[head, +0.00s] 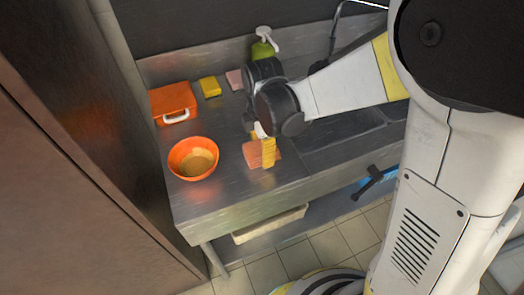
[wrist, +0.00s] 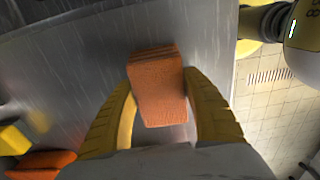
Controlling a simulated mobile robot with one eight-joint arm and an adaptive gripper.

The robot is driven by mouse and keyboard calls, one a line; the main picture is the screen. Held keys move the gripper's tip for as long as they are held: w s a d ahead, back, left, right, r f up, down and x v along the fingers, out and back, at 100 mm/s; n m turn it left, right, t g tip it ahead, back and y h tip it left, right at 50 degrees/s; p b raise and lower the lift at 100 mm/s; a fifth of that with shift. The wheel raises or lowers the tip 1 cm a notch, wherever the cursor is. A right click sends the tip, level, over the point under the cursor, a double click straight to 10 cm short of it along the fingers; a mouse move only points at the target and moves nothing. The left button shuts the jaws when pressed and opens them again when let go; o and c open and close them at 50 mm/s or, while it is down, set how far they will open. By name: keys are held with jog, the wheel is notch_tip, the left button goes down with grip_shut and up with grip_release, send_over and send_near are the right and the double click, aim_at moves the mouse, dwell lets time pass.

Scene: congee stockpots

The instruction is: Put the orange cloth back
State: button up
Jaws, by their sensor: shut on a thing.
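The orange cloth (wrist: 158,88) looks like a small folded, textured block in the wrist view. My gripper (wrist: 160,105) has its yellow fingers on both sides of the cloth and is shut on it. In the head view the cloth (head: 252,155) shows beside my yellow gripper finger (head: 268,152), low over or on the steel counter near its front edge. I cannot tell whether it touches the counter. My wrist hides part of the area behind it.
An orange bowl (head: 193,160) stands to the left on the steel counter (head: 215,198). Behind it are an orange box with a white handle (head: 173,103), a yellow sponge (head: 210,87), a pink block (head: 235,79) and a green pump bottle (head: 263,48). A sink basin (head: 345,148) lies to the right.

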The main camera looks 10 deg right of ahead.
jog(key=o, duration=1)
notch_tip(320, 180, up, 12)
jog(key=p, duration=0.4)
jog(key=shift+p, duration=0.35)
jog(key=shift+s+d+r+m+t, duration=1.2)
jog(key=shift+s+d+m, duration=0.85)
jog(key=shift+m, duration=1.5)
jog(key=shift+s+d+r+m+t, duration=1.4)
jog(key=shift+d+m, duration=1.05)
jog(key=shift+m, duration=1.05)
jog(key=shift+s+d+r+m+t, duration=1)
jog(key=shift+s+d+m, duration=1.1)
jog(key=shift+m, duration=1.45)
jog(key=shift+w+d, duration=0.15)
